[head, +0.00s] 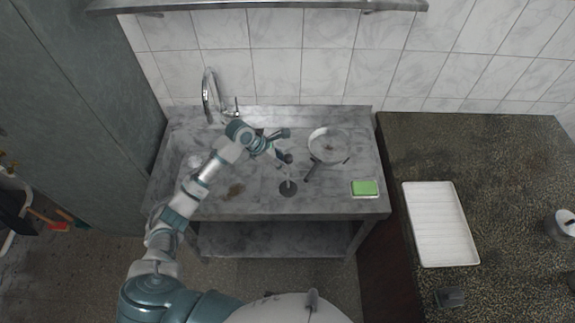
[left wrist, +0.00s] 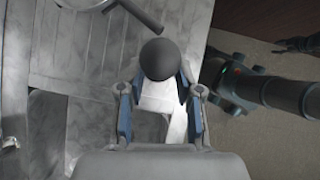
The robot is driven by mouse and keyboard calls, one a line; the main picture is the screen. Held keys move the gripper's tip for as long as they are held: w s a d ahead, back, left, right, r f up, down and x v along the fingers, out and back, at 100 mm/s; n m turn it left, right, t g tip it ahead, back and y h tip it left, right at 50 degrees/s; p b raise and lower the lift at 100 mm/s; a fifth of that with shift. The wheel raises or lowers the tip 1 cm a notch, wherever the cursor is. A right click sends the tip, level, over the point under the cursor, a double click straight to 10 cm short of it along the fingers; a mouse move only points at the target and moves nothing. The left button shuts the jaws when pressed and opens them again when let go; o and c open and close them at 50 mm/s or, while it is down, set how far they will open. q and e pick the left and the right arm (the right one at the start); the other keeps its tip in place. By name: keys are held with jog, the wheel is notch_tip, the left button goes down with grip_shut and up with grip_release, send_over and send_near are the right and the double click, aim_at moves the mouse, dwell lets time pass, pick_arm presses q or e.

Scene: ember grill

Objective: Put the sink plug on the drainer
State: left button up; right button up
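The sink plug looks like a dark round piece (head: 288,189) near the front middle of the grey marble sink counter. In the left wrist view it is a dark ball-like shape (left wrist: 160,59), showing beyond and between the fingertips. My left gripper (head: 284,146) reaches over the counter, just behind the plug in the head view. Its two blue-grey fingers (left wrist: 160,92) stand apart with nothing visibly clamped. I cannot tell how much height separates them from the plug. The drainer is a white ribbed tray (head: 440,222) on the dark speckled counter at the right. My right gripper is not clearly visible.
A pan (head: 328,143) lies right of my left gripper, its handle pointing towards the plug. A green sponge (head: 365,188) lies at the counter's front right. A brown item (head: 236,190) lies left of the plug. The tap (head: 208,95) stands at the back left.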

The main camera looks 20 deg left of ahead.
pick_arm(q)
jog(key=v, duration=0.8)
jog(key=shift+a+r+b, duration=0.2)
jog(key=shift+r+b, duration=0.1)
jog(key=shift+b, duration=0.1)
jog(key=shift+s, duration=0.1)
